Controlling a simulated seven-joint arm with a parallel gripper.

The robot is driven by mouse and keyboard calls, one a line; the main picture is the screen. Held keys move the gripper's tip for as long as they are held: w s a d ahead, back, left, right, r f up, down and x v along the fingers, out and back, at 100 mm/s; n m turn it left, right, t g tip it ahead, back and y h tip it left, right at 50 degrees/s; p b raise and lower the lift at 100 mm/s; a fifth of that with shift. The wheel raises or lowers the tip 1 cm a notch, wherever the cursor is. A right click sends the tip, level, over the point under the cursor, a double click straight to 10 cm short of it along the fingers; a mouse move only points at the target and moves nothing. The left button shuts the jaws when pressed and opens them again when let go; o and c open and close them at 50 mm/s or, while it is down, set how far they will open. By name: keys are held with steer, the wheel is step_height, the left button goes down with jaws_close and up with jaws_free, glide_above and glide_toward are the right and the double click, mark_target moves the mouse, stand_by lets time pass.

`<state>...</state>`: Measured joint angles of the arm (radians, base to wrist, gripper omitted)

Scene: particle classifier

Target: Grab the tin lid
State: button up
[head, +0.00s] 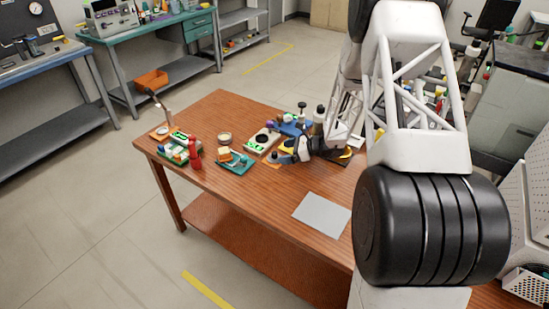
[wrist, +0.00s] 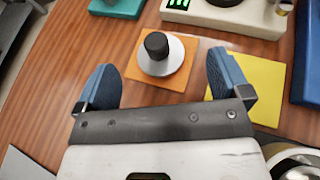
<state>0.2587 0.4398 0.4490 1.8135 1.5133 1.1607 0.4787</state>
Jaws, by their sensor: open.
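A pale, round lid with a black knob (wrist: 157,47), which looks like the tin lid, sits on an orange square mat (wrist: 138,72) on the wooden table. My gripper (wrist: 160,62) is open and empty, its blue fingers on either side of the lid and apart from it. The lid lies between and slightly beyond the fingers in the wrist view.
A yellow sheet (wrist: 262,85) lies under the right finger. A white device with a green display (wrist: 225,18) stands just beyond the mat; a blue object (wrist: 308,50) is at right. In the head view, a red bottle (head: 195,155) stands left; a grey sheet (head: 322,213) lies in front.

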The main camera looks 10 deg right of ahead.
mark_target(274, 152)
steer(key=shift+w+a+f, duration=0.1)
steer(key=shift+a, duration=0.1)
steer(key=shift+x, duration=2.45)
steer(key=shift+a, duration=0.1)
steer(key=c, duration=1)
steer(key=shift+r, duration=0.25)
steer(key=shift+r, duration=0.5)
steer(key=shift+s+r, duration=0.3)
steer(key=shift+r, duration=0.25)
steer(key=shift+s+r, duration=0.3)
steer(key=shift+r, duration=0.25)
steer(key=s, duration=0.5)
steer(key=s+r, duration=0.1)
steer(key=s, duration=0.9)
steer(key=shift+r, duration=0.15)
